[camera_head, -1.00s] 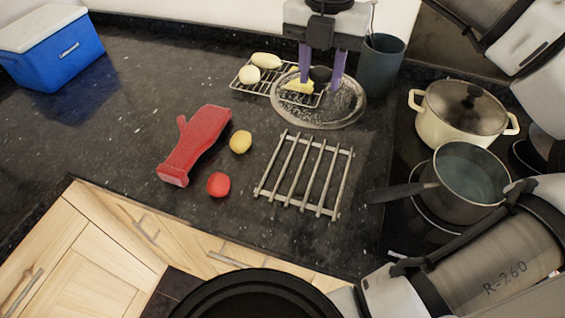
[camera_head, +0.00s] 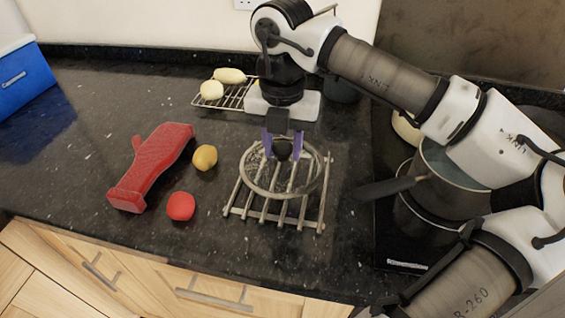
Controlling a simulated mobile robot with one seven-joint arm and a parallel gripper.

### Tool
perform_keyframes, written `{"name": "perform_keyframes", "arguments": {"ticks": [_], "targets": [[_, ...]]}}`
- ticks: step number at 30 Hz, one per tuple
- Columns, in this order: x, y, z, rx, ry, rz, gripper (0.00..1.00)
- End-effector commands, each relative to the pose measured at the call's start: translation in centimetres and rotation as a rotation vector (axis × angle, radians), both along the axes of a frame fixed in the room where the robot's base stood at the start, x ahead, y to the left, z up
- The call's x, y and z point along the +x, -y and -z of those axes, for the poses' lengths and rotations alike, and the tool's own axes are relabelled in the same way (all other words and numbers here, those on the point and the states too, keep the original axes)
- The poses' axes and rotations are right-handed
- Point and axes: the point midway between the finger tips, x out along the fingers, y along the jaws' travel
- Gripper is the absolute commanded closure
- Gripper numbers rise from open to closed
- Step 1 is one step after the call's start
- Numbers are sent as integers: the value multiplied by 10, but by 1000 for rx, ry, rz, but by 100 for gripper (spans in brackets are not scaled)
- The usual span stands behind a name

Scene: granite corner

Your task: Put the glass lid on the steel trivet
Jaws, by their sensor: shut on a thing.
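The glass lid (camera_head: 262,185) is a round clear disc with a pale rim and a dark knob. It shows over the back and middle part of the steel trivet (camera_head: 268,214), a rack of parallel bars lying on the dark counter. My gripper (camera_head: 283,150) points down with its purple fingers closed around the lid's knob. The lid looks roughly level. I cannot tell whether it touches the bars or hangs just above them. The trivet's front bars and right side show clear of the lid.
A wire rack (camera_head: 237,98) with pale items is behind. A grey saucepan (camera_head: 440,205) stands right, its handle (camera_head: 392,187) reaching toward the trivet. A blue cooler (camera_head: 22,85) is far left.

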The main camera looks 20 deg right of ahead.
Motion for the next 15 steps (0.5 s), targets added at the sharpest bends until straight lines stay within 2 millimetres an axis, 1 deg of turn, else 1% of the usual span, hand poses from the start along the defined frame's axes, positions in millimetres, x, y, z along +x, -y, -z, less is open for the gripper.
{"name": "perform_keyframes", "arguments": {"ticks": [1,3,5,15], "targets": [[0,0,13,1,-1,-1,94],[0,0,25,1,-1,0,94],[0,0,32,1,0,0,94],[0,0,34,0,0,0,94]]}}
